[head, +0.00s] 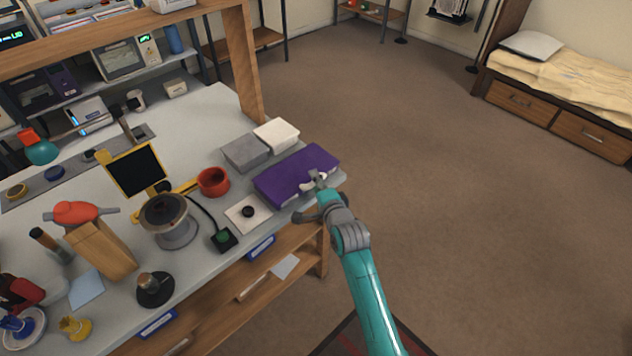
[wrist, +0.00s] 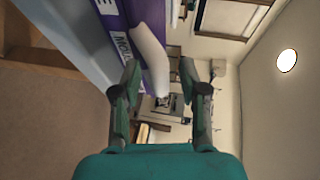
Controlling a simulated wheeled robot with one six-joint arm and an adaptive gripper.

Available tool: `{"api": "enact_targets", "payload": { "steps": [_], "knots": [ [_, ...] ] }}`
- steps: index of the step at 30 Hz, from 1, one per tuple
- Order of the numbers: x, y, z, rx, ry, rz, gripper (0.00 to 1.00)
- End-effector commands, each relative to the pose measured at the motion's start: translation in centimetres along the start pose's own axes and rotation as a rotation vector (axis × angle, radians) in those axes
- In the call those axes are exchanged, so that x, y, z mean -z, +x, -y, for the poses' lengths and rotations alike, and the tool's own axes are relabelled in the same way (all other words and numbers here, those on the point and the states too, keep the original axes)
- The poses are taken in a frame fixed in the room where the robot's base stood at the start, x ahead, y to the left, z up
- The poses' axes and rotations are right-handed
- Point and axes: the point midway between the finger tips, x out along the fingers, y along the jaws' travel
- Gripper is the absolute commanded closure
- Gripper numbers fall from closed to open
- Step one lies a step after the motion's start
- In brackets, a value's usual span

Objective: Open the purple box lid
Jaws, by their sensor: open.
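The purple box (head: 292,178) lies flat near the right end of the workbench, with its top looking closed in the head view. In the wrist view, part of the purple box (wrist: 112,22) with white lettering shows at the upper left, and a pale rounded piece (wrist: 150,55) sticks out from it. My gripper (head: 318,182) is at the box's right front edge. In the wrist view my gripper (wrist: 160,82) has its fingers apart, with the pale piece's end close to the left finger. I cannot tell whether they touch.
A grey box (head: 245,152) and a white box (head: 277,134) stand behind the purple box. A red ring-shaped container (head: 213,181) and a white square plate (head: 248,214) sit to its left. The workbench edge is close, with open floor (head: 450,180) to the right.

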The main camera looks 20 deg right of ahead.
Motion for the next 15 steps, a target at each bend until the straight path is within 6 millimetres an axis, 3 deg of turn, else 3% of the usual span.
{"api": "enact_targets", "payload": {
  "steps": [11, 15],
  "knots": [
    [0.00, 0.60, -0.05, -0.001, 0.000, 0.000, 0.57],
    [0.01, 0.59, -0.05, -0.001, 0.000, 0.000, 0.87]
  ]
}}
